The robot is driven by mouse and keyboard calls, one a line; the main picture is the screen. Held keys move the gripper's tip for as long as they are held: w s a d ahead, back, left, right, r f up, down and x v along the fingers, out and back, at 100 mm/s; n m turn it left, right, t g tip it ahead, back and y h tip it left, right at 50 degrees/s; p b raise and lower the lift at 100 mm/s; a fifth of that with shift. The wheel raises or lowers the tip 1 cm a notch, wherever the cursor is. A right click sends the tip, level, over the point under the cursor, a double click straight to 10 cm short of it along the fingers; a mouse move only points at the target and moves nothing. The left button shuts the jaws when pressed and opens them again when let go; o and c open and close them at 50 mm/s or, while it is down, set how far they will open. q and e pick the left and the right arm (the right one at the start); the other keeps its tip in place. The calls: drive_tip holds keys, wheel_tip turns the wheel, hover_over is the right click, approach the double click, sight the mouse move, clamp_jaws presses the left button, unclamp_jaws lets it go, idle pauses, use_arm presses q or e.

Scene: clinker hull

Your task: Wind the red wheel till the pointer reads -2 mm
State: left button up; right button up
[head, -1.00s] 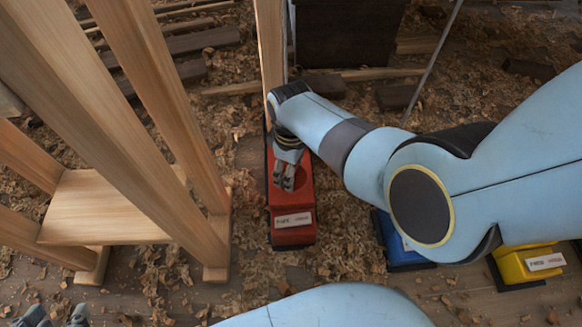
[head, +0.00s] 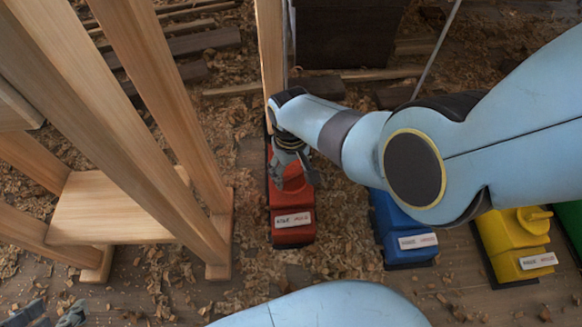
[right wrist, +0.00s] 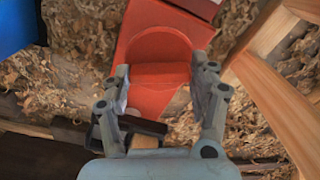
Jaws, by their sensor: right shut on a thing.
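The red unit (head: 291,222) stands on the floor in the middle of the head view, with a white label at its near end. My right gripper (head: 295,174) is over its far half, fingers pointing down. In the right wrist view the red wheel (right wrist: 161,75) shows as a red bar in front of a round recess, between the fingers of my right gripper (right wrist: 164,84), which are shut on it. I cannot make out a pointer or scale, and the label is too small to read. My left gripper (head: 48,318) is partly cut off at the lower left, its jaw opening unclear.
A blue unit (head: 402,226) and a yellow unit (head: 514,244) stand to the right, with a green one (head: 571,219) at the edge. A wooden frame (head: 110,205) stands close on the left. Wood shavings cover the floor.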

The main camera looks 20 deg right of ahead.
sight(291, 172)
drive_tip(key=shift+m, duration=2.3)
drive_tip(key=o, duration=1.2)
drive_tip(key=shift+r, duration=3.75)
